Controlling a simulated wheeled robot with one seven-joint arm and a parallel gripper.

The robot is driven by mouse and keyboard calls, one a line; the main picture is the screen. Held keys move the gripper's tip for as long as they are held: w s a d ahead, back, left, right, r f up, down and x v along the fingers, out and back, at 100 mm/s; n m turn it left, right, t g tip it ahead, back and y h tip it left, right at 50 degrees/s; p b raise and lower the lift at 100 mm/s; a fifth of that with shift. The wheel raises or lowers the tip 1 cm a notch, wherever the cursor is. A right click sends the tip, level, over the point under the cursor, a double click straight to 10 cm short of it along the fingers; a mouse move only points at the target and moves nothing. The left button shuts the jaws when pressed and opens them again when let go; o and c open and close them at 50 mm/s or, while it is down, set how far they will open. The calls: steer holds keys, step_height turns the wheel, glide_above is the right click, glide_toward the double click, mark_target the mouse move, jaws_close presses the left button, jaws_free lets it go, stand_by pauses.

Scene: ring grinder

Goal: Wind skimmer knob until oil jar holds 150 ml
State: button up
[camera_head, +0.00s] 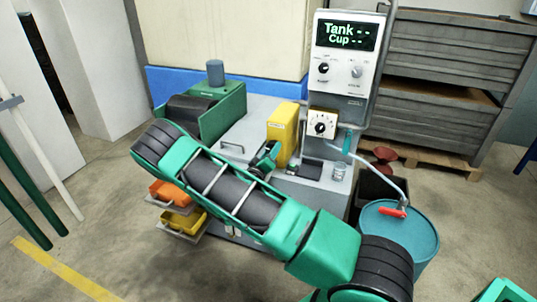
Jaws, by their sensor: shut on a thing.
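The small glass oil jar (338,171) stands on the right end of the machine's grey top; I cannot read its level. A black dial knob (320,128) sits on a pale square plate above it, with nothing touching it. I cannot tell which knob is the skimmer's. The dark display (346,36) reads "Tank --" and "Cup --". My gripper (268,157) seems to be the small green and black part beside the yellow box, partly behind my arm. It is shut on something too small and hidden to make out.
A yellow box (283,134) stands behind my gripper. A green housing with a black drum (190,108) is at the back left. Orange and yellow bins (180,221) sit below left.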

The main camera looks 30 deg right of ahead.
steer(key=shift+s+d+f, duration=0.1)
steer(key=shift+f, duration=0.1)
steer(key=o, duration=1)
steer(key=shift+o, duration=0.2)
steer(key=shift+r, duration=0.1)
steer(key=v, duration=1)
steer(key=shift+a, duration=0.35)
steer(key=shift+s, duration=0.15)
